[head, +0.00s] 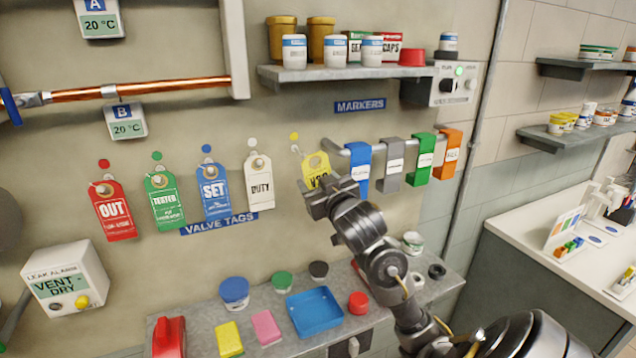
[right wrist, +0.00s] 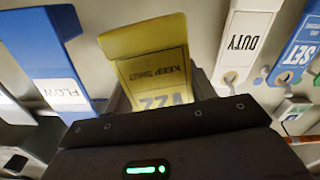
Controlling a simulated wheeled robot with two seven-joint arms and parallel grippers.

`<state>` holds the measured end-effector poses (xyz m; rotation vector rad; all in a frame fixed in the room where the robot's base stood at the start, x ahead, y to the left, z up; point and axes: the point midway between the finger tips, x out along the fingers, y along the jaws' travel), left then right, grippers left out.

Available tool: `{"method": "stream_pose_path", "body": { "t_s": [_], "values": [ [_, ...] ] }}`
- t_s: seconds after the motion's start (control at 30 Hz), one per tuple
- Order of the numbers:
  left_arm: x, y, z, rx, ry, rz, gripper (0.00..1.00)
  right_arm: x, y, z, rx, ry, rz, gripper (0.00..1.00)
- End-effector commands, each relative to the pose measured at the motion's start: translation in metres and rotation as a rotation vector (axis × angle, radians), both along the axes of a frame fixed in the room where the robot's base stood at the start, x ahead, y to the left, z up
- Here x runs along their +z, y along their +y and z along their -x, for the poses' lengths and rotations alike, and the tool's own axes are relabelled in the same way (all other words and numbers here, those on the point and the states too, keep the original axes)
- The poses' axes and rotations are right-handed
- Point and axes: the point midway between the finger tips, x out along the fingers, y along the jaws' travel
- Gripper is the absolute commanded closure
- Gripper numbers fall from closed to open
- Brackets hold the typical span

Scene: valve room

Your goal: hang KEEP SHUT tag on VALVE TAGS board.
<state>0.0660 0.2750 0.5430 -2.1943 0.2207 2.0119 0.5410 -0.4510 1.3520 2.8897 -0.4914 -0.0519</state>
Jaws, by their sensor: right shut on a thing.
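The yellow KEEP SHUT tag (head: 317,165) is held in front of the wall by my right gripper (head: 328,190), which is shut on its lower part. In the right wrist view the tag (right wrist: 150,65) shows "KEEP SHUT" upside down. The VALVE TAGS board (head: 220,222) has a row of pegs under coloured dots. A bare-looking peg (head: 295,149) under the yellow dot (head: 294,136) is just left of the tag's top. I cannot tell whether they touch. Red (head: 113,212), green (head: 163,199), blue (head: 213,190) and white DUTY (head: 259,182) tags hang to the left. My left gripper is out of view.
Coloured markers, the blue one (head: 359,168) nearest, hang on a rail right of the tag under the MARKERS sign (head: 360,106). A shelf (head: 345,73) with jars is above. Below is a ledge (head: 280,343) with a blue tray (head: 314,311), pots and sponges.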

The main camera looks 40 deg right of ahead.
Motion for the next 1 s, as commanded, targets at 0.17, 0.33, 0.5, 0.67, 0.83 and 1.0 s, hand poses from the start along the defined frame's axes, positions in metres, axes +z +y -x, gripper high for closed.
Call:
{"method": "stream_pose_path", "body": {
  "t_s": [0.17,0.33,0.5,0.67,0.83,1.0],
  "values": [
    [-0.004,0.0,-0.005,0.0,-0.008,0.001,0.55,-0.002,-0.004,-0.011,0.0,0.0,0.001,0.7],
    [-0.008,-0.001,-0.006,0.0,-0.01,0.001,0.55,-0.004,-0.007,-0.021,0.001,0.001,0.001,0.7],
    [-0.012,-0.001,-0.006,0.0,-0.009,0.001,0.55,-0.005,-0.01,-0.031,0.001,0.001,0.001,0.7],
    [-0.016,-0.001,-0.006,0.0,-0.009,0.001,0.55,-0.005,-0.014,-0.041,0.0,0.0,0.0,0.7],
    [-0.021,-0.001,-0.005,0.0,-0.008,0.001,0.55,-0.006,-0.018,-0.051,0.0,0.0,0.0,0.7],
    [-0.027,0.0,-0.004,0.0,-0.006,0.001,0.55,-0.008,-0.021,-0.061,0.001,0.0,0.001,0.7]
  ]
}}
